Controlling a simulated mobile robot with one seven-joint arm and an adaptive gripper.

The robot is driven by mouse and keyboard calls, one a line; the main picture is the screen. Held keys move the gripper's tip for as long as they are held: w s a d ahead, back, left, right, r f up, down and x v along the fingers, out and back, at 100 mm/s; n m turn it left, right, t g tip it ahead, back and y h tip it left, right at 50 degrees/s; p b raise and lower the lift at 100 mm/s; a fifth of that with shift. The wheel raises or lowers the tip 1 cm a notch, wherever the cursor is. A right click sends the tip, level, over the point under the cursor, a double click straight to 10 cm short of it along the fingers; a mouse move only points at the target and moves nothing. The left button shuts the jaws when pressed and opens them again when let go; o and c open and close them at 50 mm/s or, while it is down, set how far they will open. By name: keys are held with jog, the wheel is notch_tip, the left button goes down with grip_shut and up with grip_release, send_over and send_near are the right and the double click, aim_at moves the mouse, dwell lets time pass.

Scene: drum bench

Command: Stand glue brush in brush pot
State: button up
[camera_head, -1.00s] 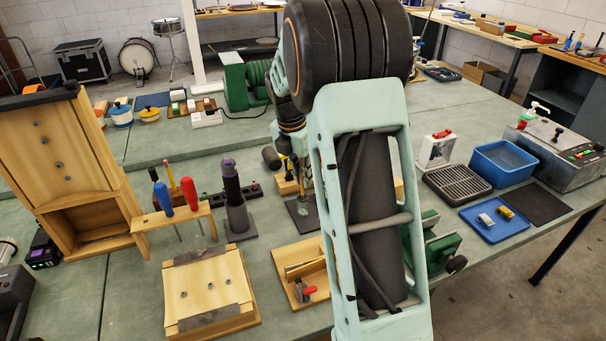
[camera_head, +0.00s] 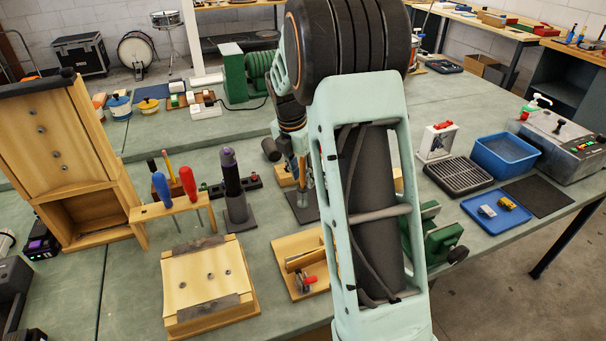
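My gripper (camera_head: 301,172) is small and mostly hidden behind my own arm near the middle of the bench. It points down over a dark square base (camera_head: 303,208). A thin upright piece with orange and bluish parts shows at the gripper, just above that base; I cannot tell whether it is the glue brush, or whether the fingers close on it. I cannot pick out the brush pot for sure. A short dark cylinder (camera_head: 271,149) shows left of the gripper.
A wooden rack (camera_head: 172,209) of coloured-handled tools and a dark tapered stand (camera_head: 233,180) are left of the gripper. A wooden block (camera_head: 208,283) and wooden fixture (camera_head: 297,262) are in front. A blue bin (camera_head: 505,155) and blue tray (camera_head: 496,214) are right.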

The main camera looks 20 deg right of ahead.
jog(key=v, duration=1.2)
dwell(0.5)
